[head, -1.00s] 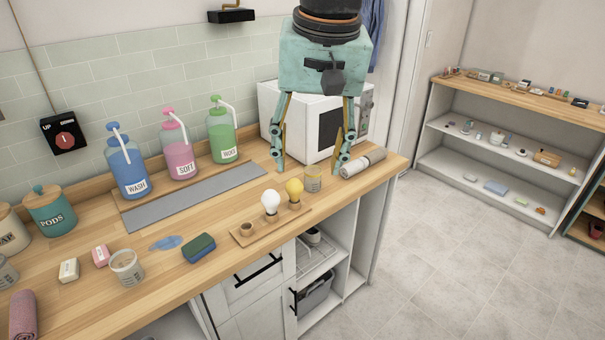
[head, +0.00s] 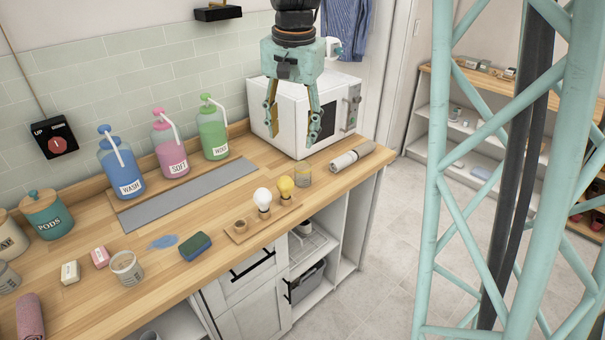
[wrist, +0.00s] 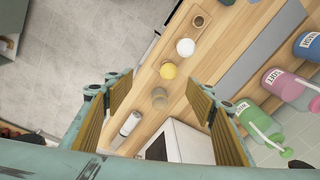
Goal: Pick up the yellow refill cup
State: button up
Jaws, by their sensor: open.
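My gripper (head: 292,132) is open and empty, raised above the counter in front of the microwave. Its two spread fingers also frame the wrist view (wrist: 160,90). Another clear cup (head: 127,268) stands at the left of the counter; its markings are too small to read.
The microwave (head: 285,130) stands behind. Pump bottles (head: 122,172) line the wall.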

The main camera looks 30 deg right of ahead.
jog(key=w+d+f+m+p, duration=0.35)
jog(key=w+d+f, duration=0.3)
jog(key=w, duration=0.35)
jog(key=m+g+p, duration=0.1)
jog(key=m+p, duration=0.2)
send_near(303, 175)
jog(key=w+d+r, duration=0.1)
jog(key=w+d, duration=0.1)
jog(key=w, duration=0.1)
jog(key=shift+s+r+n, duration=0.1)
jog(key=shift+n, duration=0.15)
jog(key=shift+f, duration=4.3)
jog(key=shift+f, duration=0.1)
jog(key=shift+a+f, duration=0.15)
jog(key=shift+f, duration=2.35)
